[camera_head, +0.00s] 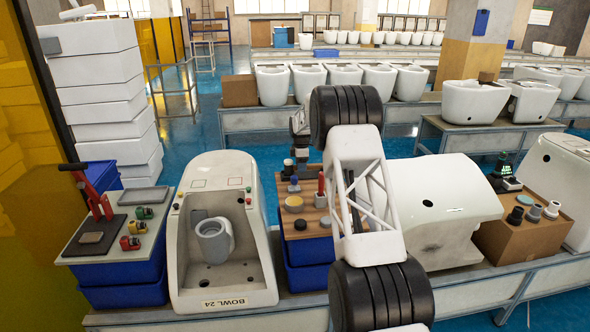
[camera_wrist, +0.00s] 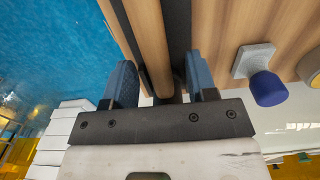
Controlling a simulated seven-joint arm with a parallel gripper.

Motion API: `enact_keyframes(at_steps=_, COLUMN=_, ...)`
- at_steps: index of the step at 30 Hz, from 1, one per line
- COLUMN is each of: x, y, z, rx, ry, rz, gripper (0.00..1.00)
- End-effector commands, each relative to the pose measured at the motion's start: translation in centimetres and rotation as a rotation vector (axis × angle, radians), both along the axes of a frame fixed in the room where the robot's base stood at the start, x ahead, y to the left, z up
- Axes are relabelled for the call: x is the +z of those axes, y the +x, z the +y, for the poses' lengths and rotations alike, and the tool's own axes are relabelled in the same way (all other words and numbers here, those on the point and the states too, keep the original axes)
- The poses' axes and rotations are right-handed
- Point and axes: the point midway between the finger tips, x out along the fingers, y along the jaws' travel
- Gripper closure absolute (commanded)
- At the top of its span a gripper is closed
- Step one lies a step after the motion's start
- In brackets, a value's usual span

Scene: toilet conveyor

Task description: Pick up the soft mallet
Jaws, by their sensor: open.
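In the wrist view, a round wooden handle (camera_wrist: 150,40), which looks like the soft mallet's, runs between the two blue finger pads of my gripper (camera_wrist: 161,80). The fingers are open, one on each side of the handle, and I see a gap on both sides. The mallet's head is not visible in the wrist view. In the head view my arm covers much of the area, and I cannot clearly make out the mallet.
A wooden-topped stand (camera_head: 310,247) holds several small parts. In the wrist view, a blue-capped piece on a grey square base (camera_wrist: 266,86) lies right of the fingers. A toilet bowl (camera_head: 190,281) stands left of the stand, and a white toilet body (camera_head: 440,205) right of my arm.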

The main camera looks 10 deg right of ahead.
Motion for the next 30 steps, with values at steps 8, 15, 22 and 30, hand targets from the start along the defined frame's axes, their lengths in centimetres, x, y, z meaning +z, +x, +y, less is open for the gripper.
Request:
enact_keyframes(at_steps=8, x=-1.0, y=-0.02, z=0.0, rx=0.0, ry=0.0, rz=0.0, gripper=0.48)
enact_keyframes(at_steps=15, x=-0.99, y=-0.02, z=-0.01, rx=0.0, ry=0.0, rz=0.0, gripper=0.48)
enact_keyframes(at_steps=22, x=-0.99, y=-0.03, z=0.0, rx=0.0, ry=0.0, rz=0.0, gripper=0.51)
enact_keyframes(at_steps=30, x=-0.99, y=-0.03, z=-0.01, rx=0.0, ry=0.0, rz=0.0, gripper=0.92)
